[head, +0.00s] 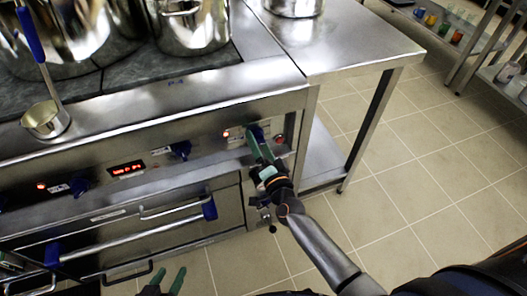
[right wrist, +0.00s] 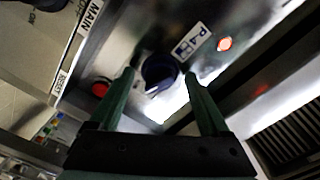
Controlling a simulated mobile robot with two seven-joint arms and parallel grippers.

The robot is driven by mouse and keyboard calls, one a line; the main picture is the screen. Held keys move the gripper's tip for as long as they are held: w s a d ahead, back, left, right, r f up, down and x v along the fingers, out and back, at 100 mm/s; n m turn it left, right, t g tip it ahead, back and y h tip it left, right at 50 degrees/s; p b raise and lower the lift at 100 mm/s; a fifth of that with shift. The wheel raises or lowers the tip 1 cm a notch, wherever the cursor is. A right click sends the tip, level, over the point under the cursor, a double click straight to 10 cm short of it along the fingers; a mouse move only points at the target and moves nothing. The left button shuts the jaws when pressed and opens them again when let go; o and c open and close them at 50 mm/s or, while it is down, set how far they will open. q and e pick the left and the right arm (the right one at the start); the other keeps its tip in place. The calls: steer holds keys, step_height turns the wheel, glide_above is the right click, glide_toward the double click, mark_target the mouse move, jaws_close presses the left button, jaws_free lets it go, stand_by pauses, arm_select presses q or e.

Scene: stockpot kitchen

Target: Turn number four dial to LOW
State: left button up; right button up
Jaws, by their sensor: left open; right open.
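The number four dial is a dark blue knob (right wrist: 159,72) beside a "P4" label (right wrist: 193,41) in the right wrist view. A white mark shows at its lower left edge; its setting words cannot be read. In the head view the knob (head: 258,132) is at the right end of the stove's front panel, partly covered. My right gripper (right wrist: 158,80) is open, with its green fingertips on either side of the knob; contact cannot be told. In the head view my right gripper (head: 257,148) is at the panel. My left gripper (head: 167,279) is open and empty at the bottom edge.
A red button (right wrist: 101,87) is close to the left finger in the right wrist view. Another blue dial (head: 181,149) and a red display (head: 127,168) are further left on the panel. An oven handle (head: 140,231) is below. Tiled floor (head: 420,150) is open at right.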

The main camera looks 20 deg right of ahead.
steer(key=s+p, duration=0.1)
steer(key=s, duration=1.1)
steer(key=shift+s+d+p, duration=0.15)
steer(key=shift+d+p, duration=0.05)
steer(key=shift+p, duration=0.1)
